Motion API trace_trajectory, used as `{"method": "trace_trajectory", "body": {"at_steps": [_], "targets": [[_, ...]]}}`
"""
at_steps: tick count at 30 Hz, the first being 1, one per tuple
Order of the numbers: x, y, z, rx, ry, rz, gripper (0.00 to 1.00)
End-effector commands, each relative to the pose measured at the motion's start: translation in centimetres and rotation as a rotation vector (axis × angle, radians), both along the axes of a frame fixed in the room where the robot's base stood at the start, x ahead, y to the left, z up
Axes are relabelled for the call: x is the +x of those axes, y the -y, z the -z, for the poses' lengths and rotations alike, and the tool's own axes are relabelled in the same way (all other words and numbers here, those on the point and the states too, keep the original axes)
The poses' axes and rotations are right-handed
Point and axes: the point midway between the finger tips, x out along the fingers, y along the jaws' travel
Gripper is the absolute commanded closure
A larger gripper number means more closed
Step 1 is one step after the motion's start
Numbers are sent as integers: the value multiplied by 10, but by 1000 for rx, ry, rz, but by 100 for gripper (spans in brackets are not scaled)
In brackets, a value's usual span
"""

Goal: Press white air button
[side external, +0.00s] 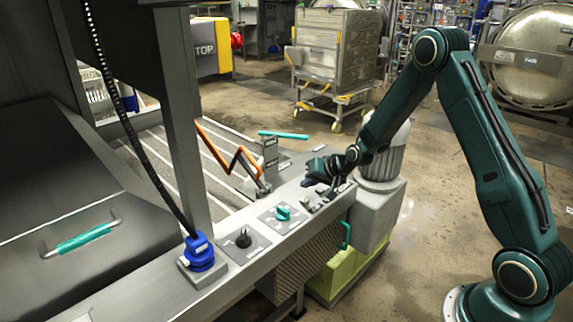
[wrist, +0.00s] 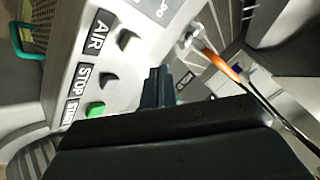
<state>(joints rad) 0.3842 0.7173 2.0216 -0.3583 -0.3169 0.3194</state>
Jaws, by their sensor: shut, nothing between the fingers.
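The white air button (wrist: 129,40) shows in the wrist view as a pale, raised block beside the AIR label (wrist: 97,34). Below it are a dark button (wrist: 109,79) by the STOP label and a green button (wrist: 96,109) by the START label. My gripper (wrist: 156,86) is shut and empty. Its fingertips appear to the right of the button column, level with the dark button and below the air button in the picture. In the side external view my gripper (side external: 312,183) is low at the far end of the control panel (side external: 240,284); contact cannot be told.
A green knob (side external: 283,213), a black knob (side external: 243,238) and a blue connector (side external: 198,253) stand along the panel. An orange lever (side external: 232,162) and a teal-handled lever (side external: 282,135) rise near the gripper.

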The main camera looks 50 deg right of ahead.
Motion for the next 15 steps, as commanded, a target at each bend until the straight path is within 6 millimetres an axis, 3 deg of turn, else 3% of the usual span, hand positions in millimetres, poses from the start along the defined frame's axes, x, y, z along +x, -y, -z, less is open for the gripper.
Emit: {"method": "trace_trajectory", "body": {"at_steps": [7, 15], "targets": [[0, 0, -18, -1, 2, -1, 100], [0, 0, -24, 0, -1, -1, 100]]}}
